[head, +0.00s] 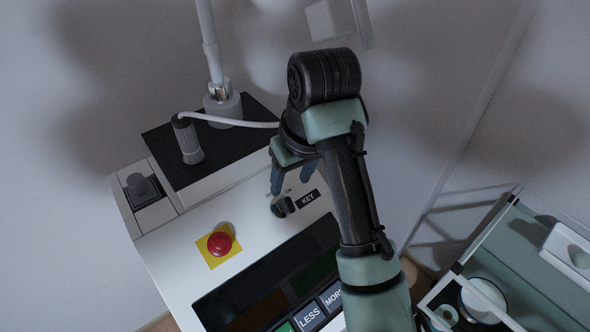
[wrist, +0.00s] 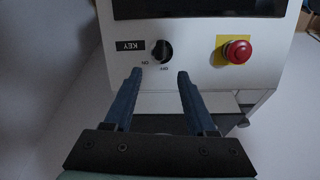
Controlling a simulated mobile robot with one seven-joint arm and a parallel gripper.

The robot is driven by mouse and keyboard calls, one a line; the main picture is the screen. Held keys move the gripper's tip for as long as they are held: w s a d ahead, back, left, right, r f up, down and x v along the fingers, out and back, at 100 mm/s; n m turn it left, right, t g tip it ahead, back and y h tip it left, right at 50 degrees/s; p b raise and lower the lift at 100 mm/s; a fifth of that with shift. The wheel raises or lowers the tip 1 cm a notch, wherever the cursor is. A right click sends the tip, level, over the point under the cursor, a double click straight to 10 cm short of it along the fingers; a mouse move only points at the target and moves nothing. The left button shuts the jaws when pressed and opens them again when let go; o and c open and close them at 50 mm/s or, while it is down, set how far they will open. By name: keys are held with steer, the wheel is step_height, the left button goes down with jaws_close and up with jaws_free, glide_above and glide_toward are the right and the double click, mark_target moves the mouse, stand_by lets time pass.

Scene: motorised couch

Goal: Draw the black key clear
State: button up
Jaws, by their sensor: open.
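The black key (head: 283,207) sits in the white console face beside the "KEY" label, with small OFF and ON marks by it. In the wrist view the black key (wrist: 162,50) is a round dark knob with a light mark, just beyond the fingertips and roughly between their lines. My gripper (head: 292,186) is above the key in the head view, with its blue fingers pointing down to the console. In the wrist view my gripper (wrist: 160,75) is open and empty. I cannot tell the exact gap between the fingertips and the key.
A red button (head: 220,244) on a yellow square (head: 211,256) is on the console near the key. A dark screen with LESS and MORE buttons (head: 309,314) lies below. A corded grey plug (head: 187,141) stands on the black top. A green trolley (head: 517,245) is at right.

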mark_target(286, 198)
steer(key=x, duration=0.8)
steer(key=shift+w+f+b, duration=0.1)
steer(key=shift+f+b, duration=0.05)
steer(key=shift+b, duration=0.25)
steer(key=shift+c, duration=0.3)
jaws_close()
